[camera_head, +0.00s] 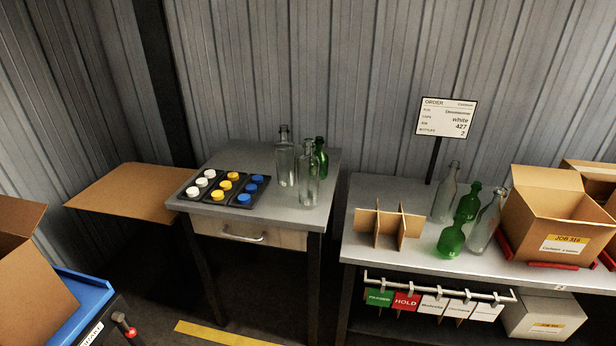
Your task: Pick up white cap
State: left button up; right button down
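Several white caps (201,182) sit in the left compartment of a black tray (178,195) on the small grey table (290,211). They form a column at the tray's left side, apart from the other colours. Yellow caps (225,185) fill the middle compartment and blue caps (251,187) the right one. Neither of my grippers shows in the head view, so their state is hidden.
Clear and green bottles (307,172) stand right of the tray. A cardboard sheet (128,190) lies left of the table. The right bench (372,250) holds a cardboard divider (388,226), bottles and an open box (557,220). An order sign (446,117) reads white.

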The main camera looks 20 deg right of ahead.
aim_at(194, 191)
jog(key=u, duration=2.05)
jog(key=i, duration=1)
jog(key=z, duration=2.95)
